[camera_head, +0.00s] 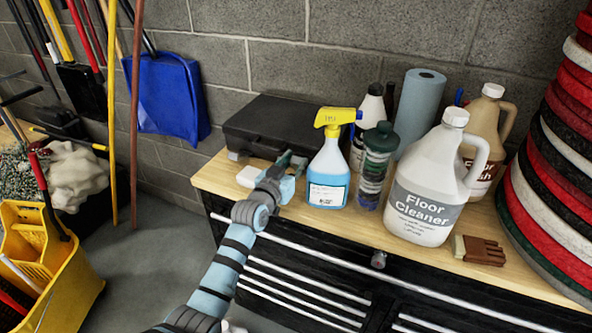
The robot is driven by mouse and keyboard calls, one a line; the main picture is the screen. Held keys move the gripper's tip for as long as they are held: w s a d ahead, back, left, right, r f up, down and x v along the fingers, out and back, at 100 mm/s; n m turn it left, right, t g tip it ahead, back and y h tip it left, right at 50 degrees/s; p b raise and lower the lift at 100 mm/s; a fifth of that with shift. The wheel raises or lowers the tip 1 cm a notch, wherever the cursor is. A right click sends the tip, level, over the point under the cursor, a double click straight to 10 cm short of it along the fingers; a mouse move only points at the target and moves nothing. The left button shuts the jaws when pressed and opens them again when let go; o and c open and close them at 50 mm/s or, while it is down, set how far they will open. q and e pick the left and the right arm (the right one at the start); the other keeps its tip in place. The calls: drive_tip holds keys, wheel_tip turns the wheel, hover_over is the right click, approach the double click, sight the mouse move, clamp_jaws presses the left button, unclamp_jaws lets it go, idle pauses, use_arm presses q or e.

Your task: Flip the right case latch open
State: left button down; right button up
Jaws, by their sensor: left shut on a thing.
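The black case (275,120) lies with its lid down on the wooden bench top, against the block wall. A small grey latch (238,156) shows at the left of its front edge. My left gripper (290,163) reaches up from below to the right part of the case's front. It is shut on the right case latch, which its fingers mostly hide, so I cannot tell how far the latch is turned. My right gripper is not in view.
A spray bottle (328,172) stands close to the right of my left gripper. A floor cleaner jug (430,190) stands farther right. A white object (250,177) lies left of the gripper.

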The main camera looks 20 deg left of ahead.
use_arm(q)
drive_tip(key=shift+s+f+t+b, duration=0.2)
drive_tip(key=shift+f+t+b, duration=0.1)
drive_tip(key=shift+f+b, duration=0.25)
drive_tip(key=shift+r, duration=0.25)
drive_tip(key=c, duration=1.5)
unclamp_jaws()
drive_tip(key=shift+s, duration=0.15)
drive_tip(key=s, duration=1.2)
drive_tip(key=shift+a+r, duration=0.15)
drive_tip(key=shift+a, duration=0.25)
drive_tip(key=shift+w, duration=0.1)
